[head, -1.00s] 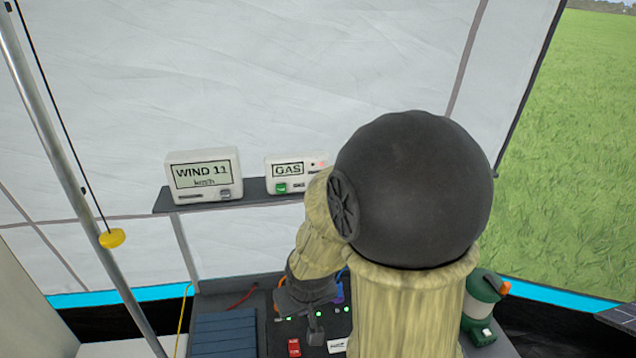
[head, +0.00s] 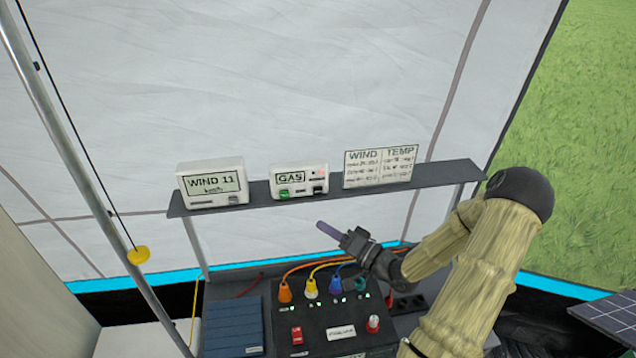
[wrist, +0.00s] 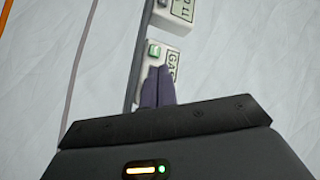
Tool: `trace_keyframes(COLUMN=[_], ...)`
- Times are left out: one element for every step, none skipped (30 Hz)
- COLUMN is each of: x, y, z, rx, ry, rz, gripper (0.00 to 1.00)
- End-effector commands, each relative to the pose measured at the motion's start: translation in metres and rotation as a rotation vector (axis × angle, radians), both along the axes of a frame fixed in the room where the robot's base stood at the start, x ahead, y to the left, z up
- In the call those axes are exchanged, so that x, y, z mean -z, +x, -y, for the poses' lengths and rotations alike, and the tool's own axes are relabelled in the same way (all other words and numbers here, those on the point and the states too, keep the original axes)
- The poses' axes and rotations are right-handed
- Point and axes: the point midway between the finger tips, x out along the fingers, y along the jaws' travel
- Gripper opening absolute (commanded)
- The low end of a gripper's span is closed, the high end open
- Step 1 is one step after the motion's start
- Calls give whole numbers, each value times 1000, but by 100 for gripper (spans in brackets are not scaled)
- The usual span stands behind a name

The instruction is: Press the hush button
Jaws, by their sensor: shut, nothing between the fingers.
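The white GAS box (head: 298,180) stands on the dark shelf, with a lit red lamp at its upper right. It has a green button (head: 284,193) at lower left and a dark button (head: 319,189) at lower right. I cannot read a hush label on either. My gripper (head: 322,226) is shut and empty, below and in front of the box in the head view, apart from it. In the wrist view, the closed fingers (wrist: 157,72) overlap part of the GAS box (wrist: 167,60); its green button (wrist: 154,50) shows, and the dark button is hidden.
On the shelf (head: 262,193), a WIND display (head: 211,184) stands left and a WIND/TEMP card (head: 380,167) right. Below is a dark power panel (head: 316,320) with coloured plugs, cables and a red switch.

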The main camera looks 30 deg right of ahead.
Motion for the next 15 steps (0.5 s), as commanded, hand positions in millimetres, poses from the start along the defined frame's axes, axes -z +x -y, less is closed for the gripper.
trace_keyframes(x=[-10, -13, -15, -16, -16, -16, -16, -16, -15, -15, -15, -15, -15, -15, -15], y=[-5, -6, -8, -9, -9, -9, -9, -9, -9, -9, -9, -9, -9, -8, -7], z=[6, 7, 8, 9, 9, 9, 9, 9, 9, 9, 9, 9, 9, 9, 9], rx=[3, 2, 0, -2, -2, -3, -3, -3, -3, -3, -3, -3, -3, -3, -3], ry=[41, 57, 72, 77, 79, 80, 79, 78, 78, 76, 76, 76, 76, 75, 75], rz=[34, 49, 63, 68, 70, 72, 71, 71, 70, 70, 70, 70, 68, 69, 69], gripper=[0, 0, 0, 0, 0, 0, 0, 0, 0, 0, 0, 0, 0, 0, 0])
